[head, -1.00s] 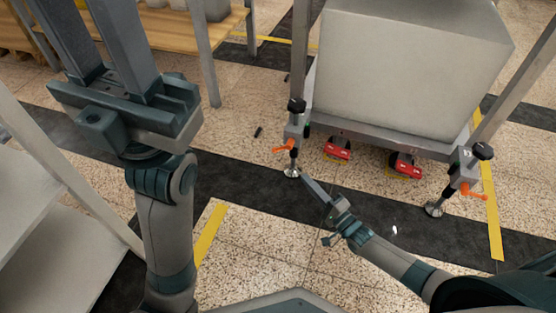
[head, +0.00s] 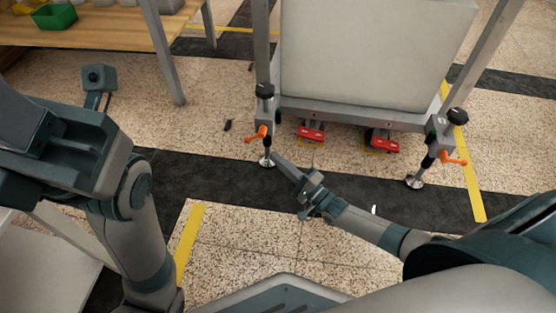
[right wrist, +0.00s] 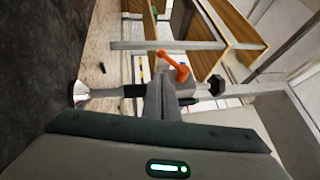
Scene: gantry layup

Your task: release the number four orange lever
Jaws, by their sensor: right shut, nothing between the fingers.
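An orange lever (head: 258,134) sits on the left leg of the frame, above its levelling foot (head: 266,161). A second orange lever (head: 453,158) is on the right leg. I cannot read a number on either. My right gripper (head: 273,157) is shut and empty, its fingertips close to the left leg, below the left lever. In the right wrist view an orange lever (right wrist: 172,66) stands just beyond the fingertips (right wrist: 162,82); contact cannot be told. My left gripper (head: 22,110) is at the left edge, partly cut off, far from the levers.
A large pale block (head: 370,50) stands on the frame. Red-topped parts (head: 311,134) show beneath it. A wooden table (head: 100,30) with a green bin (head: 54,16) is at the back left. The dark floor strip (head: 220,180) before the frame is mostly clear.

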